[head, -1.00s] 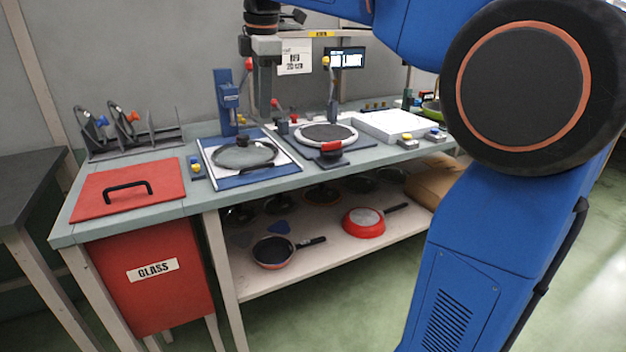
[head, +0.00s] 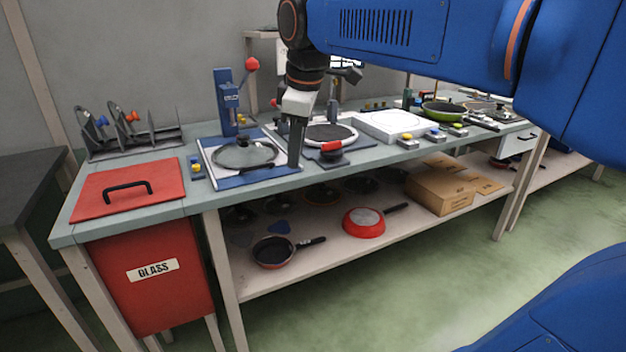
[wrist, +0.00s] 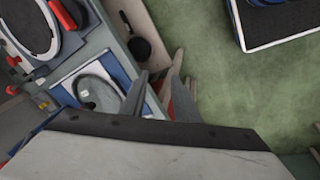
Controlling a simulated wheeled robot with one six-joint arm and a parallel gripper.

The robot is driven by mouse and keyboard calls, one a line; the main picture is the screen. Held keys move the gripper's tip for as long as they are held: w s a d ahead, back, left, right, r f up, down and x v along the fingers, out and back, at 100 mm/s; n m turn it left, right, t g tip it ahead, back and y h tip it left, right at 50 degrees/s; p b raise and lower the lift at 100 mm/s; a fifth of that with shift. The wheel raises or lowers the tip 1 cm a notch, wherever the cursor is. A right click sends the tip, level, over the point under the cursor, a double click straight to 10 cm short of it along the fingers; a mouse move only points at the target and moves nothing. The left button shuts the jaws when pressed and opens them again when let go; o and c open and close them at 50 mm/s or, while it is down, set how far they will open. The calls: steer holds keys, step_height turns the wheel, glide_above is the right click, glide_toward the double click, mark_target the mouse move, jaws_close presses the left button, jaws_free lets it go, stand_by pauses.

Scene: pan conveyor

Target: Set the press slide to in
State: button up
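The press (head: 228,100) is a blue column with a red-knobbed lever at the back of the bench. In front of it lies the press slide (head: 262,176), a flat blue and white plate reaching towards the bench's front edge. A glass lid (head: 243,153) with a dark handle rests on it. The slide also shows in the wrist view (wrist: 66,94). My gripper (head: 295,164) points down at the slide's right front corner; I cannot tell whether it touches. In the wrist view its two fingers (wrist: 158,92) stand apart with nothing seen between them.
A red GLASS bin (head: 150,285) with a red lid (head: 95,195) is at left. A small block with yellow and blue buttons (head: 196,168) sits left of the slide. A round plate station (head: 330,133) and a red-handled part (head: 331,150) are close on the right.

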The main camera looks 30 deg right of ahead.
steer(key=s+d+f+m, duration=0.1)
steer(key=s+f+m, duration=0.2)
steer(key=s+f, duration=0.2)
steer(key=shift+s, duration=0.3)
step_height(320, 180, up, 14)
steer(key=n+g, duration=0.1)
steer(key=n, duration=0.9)
glide_above(256, 168)
steer(key=s, duration=0.3)
steer(key=w+f, duration=0.1)
steer(key=f, duration=0.4)
steer(key=w+f, duration=0.1)
steer(key=f, duration=0.5)
steer(key=w+f, duration=0.1)
steer(key=f, duration=0.5)
steer(key=shift+f, duration=0.25)
jaws_close()
